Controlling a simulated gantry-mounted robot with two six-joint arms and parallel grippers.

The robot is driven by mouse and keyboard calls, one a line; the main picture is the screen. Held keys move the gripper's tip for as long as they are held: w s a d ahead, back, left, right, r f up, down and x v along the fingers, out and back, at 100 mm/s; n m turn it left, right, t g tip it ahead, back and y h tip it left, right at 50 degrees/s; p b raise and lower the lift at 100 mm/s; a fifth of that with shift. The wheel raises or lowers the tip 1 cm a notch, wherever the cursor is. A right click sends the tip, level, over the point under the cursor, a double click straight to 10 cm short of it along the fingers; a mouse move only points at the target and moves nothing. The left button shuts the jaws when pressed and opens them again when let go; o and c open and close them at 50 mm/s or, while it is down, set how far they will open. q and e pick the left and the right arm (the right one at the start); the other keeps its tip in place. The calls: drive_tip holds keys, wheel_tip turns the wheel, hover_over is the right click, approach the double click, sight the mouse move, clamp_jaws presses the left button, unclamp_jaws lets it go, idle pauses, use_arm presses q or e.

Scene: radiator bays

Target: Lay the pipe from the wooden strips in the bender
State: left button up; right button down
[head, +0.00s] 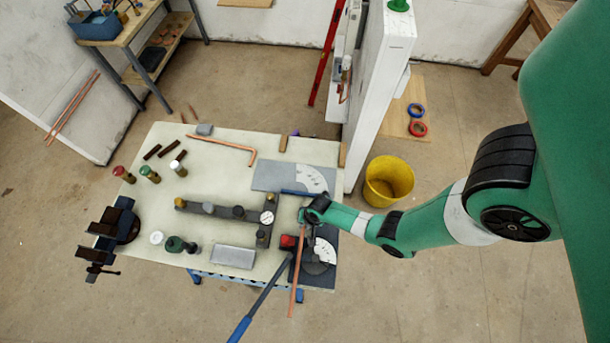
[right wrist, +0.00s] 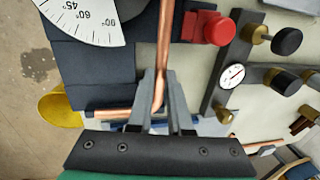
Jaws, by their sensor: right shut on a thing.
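My right gripper (head: 303,216) is shut on a copper pipe (head: 297,275), near its far end. In the head view the pipe runs toward the front, over the bender (head: 318,266) and past the table edge. In the right wrist view the pipe (right wrist: 165,45) stands between the fingers (right wrist: 158,98), passing between the angle dial (right wrist: 85,18) and a red knob (right wrist: 212,28). I cannot tell whether it touches the bender. Two wooden strips (head: 342,155) (head: 283,144) lie at the table's back right, with no pipe across them. My left gripper is out of view.
A bent copper pipe (head: 225,147) lies at the table's back. A dark fixture with a gauge (head: 267,217) stands left of my right gripper. The bender's blue-ended lever (head: 240,328) sticks out over the front edge. A vise (head: 118,225) is at the left; a yellow bucket (head: 389,181) is on the floor.

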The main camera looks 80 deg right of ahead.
drive_tip(key=shift+f, duration=0.15)
drive_tip(key=shift+f+b, duration=0.75)
drive_tip(key=shift+f, duration=0.15)
drive_tip(key=shift+f+b, duration=0.3)
drive_tip(key=shift+b, duration=0.15)
drive_tip(key=c, duration=0.8)
unclamp_jaws()
drive_tip(key=shift+o, duration=0.2)
drive_tip(key=shift+r, duration=0.1)
